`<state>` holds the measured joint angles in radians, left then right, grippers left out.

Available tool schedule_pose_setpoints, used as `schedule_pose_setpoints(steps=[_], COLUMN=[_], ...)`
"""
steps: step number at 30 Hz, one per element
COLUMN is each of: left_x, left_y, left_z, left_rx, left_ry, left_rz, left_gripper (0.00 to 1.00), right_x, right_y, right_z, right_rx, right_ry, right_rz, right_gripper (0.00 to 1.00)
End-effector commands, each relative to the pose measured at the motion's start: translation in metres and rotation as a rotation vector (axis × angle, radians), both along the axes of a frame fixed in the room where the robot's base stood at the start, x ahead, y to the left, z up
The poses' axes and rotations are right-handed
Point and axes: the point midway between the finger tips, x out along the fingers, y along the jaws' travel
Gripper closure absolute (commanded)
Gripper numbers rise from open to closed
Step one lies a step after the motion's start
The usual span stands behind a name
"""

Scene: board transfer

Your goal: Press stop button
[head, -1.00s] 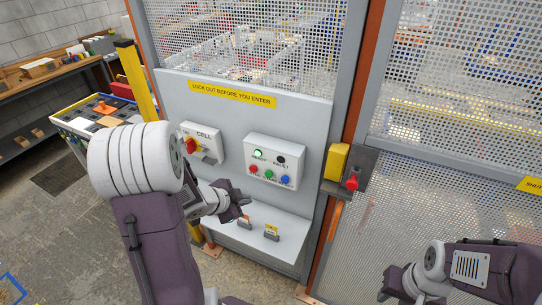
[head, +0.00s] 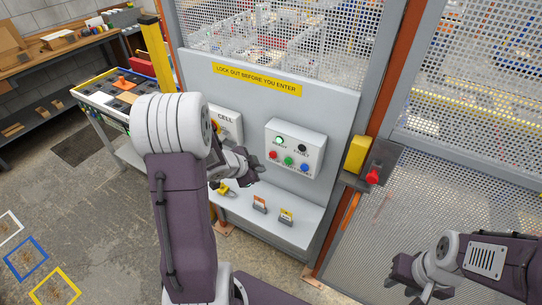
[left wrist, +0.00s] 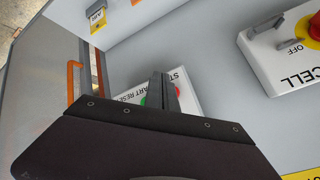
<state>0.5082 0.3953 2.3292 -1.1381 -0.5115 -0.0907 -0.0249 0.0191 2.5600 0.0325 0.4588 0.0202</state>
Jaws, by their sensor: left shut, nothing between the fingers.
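The white control box (head: 295,147) on the grey panel carries a green-lit READY lamp, a dark FAULT lamp, and red, green and blue buttons in a row. The red button (head: 273,155) is the leftmost; its label is too small to read in the head view. My left gripper (head: 254,165) is shut and empty, just left of and below the red button. In the left wrist view the shut fingers (left wrist: 163,88) cover part of the box (left wrist: 190,98), with "START RESET" lettering and bits of green and red showing. My right gripper (head: 405,283) is at lower right, away from the panel.
A CELL switch box (head: 227,121) is left of the control box, partly behind my left arm. A shelf (head: 290,229) below holds small tagged padlocks (head: 260,204). A yellow and grey latch with a red knob (head: 372,177) is on the right post. Mesh fencing surrounds the panel.

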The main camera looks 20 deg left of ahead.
Motion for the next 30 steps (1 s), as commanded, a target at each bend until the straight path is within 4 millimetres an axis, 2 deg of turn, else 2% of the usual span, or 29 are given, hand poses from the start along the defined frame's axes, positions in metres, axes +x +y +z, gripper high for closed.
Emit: schedule_pose_setpoints(steps=[3, 9, 30], left_x=[0.015, 0.030, 0.033], left_y=[-0.002, -0.003, -0.003], left_z=[0.002, 0.001, 0.000], left_rx=[0.000, -0.001, -0.001], left_ry=[0.000, 0.001, -0.001], left_rz=[-0.003, 0.000, 0.000], left_gripper=[1.00, 1.00, 1.00], right_x=[0.000, 0.000, 0.000], right_y=[0.000, 0.000, 0.000], right_z=[0.006, 0.010, 0.010], right_rx=[0.000, 0.000, 0.000], right_ry=[0.000, 0.000, 0.000], right_rz=[0.000, 0.000, 0.000], right_gripper=[0.64, 0.64, 0.64])
